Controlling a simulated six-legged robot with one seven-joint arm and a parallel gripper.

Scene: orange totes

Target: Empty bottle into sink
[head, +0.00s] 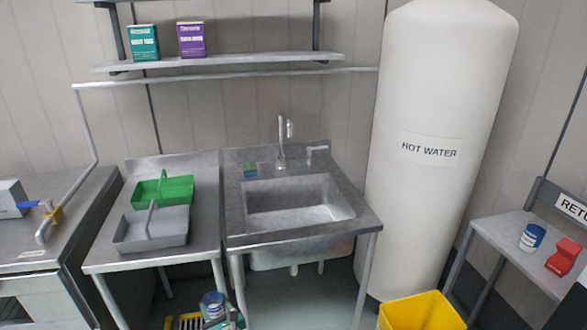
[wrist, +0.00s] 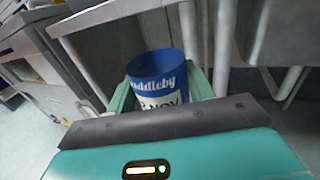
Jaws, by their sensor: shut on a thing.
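A blue container with a white label (wrist: 158,78) stands upright between the fingers of my gripper (wrist: 165,90) in the wrist view. Its top looks open, and its lower part is hidden behind my gripper. In the head view the container (head: 212,303) shows at the bottom edge, with my gripper (head: 222,318) shut on it. It is below the level of the counters, in front of the sink unit. The metal sink (head: 236,226) has an empty-looking grey basin and a tap (head: 282,140) at its back.
Left of the sink, a side counter (head: 105,258) holds green and grey caddies. A white hot water tank (head: 435,130) stands right of the sink. A yellow bin (head: 420,312) is on the floor. The right shelf (head: 500,225) holds a blue-white can and a red container.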

